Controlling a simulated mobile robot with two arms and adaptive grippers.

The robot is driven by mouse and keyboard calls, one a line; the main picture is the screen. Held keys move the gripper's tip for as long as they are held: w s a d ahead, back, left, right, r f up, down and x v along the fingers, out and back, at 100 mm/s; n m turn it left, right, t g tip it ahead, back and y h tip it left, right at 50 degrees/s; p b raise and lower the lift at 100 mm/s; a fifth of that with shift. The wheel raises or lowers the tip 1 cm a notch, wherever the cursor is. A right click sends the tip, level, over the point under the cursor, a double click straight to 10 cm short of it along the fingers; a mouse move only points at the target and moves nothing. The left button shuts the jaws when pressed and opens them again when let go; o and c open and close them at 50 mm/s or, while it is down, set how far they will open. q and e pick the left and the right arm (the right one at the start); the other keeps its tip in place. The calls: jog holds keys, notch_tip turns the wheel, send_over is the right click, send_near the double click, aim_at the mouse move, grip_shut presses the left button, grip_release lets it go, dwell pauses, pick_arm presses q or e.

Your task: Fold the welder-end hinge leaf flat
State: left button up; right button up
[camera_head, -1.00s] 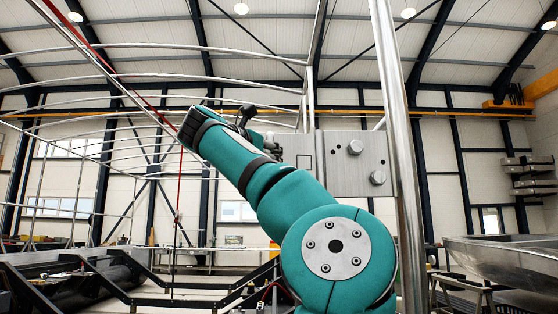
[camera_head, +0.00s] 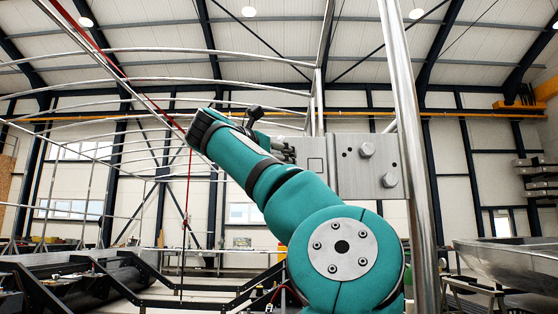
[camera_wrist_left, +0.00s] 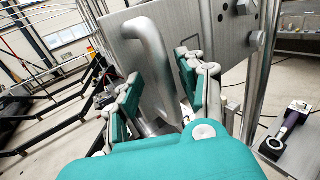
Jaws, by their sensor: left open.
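A flat grey metal plate (camera_head: 374,170), seemingly the hinge leaf, stands upright beside a shiny vertical post in the head view. In the left wrist view the plate (camera_wrist_left: 225,60) fills the upper middle and carries a bent grey tube handle (camera_wrist_left: 152,55). My left gripper (camera_wrist_left: 160,78) is open, with its teal fingers on either side of the handle and visible gaps. In the head view the left gripper (camera_head: 282,149) is small and partly hidden behind my teal arm, at the plate's left edge. My right gripper is out of view.
A shiny post (camera_head: 408,140) rises right of the plate. Curved metal tubes (camera_head: 95,110) span the left. Black frames (camera_head: 130,290) lie low at left, and a metal hull (camera_head: 510,262) stands at right. A dark tool (camera_wrist_left: 287,130) lies at right in the wrist view.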

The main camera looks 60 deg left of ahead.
pick_arm(q)
jog(key=shift+w+f, duration=0.1)
jog(key=shift+w, duration=0.1)
jog(key=v, duration=1.2)
jog(key=shift+s, duration=0.2)
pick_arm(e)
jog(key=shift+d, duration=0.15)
pick_arm(q)
jog(key=shift+f, duration=0.1)
